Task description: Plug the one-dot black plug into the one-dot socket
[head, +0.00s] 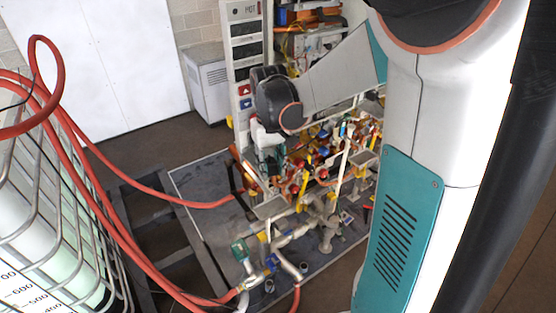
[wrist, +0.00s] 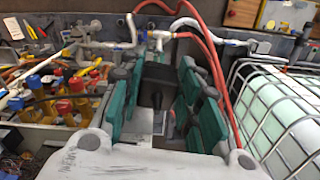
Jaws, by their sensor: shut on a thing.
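My gripper (wrist: 158,102) shows in the wrist view with green pads on both sides, shut on a black block-like thing that appears to be the black plug (wrist: 158,74). No dot can be made out on it. In the head view my gripper (head: 270,157) points down beside the tall pale panel, above the cluttered pipework; the plug cannot be made out there. The panel (head: 243,70) bears dark windows and small red and blue squares. I cannot tell which part, if any, is the one-dot socket.
Pipes and valves (head: 290,262) crowd the grey platform (head: 205,190) below and right of my gripper. Red hoses (head: 100,228) run across the left. A caged white tank (head: 60,220) stands at left. A white cabinet (head: 208,82) stands behind. Dark floor lies open near the wall.

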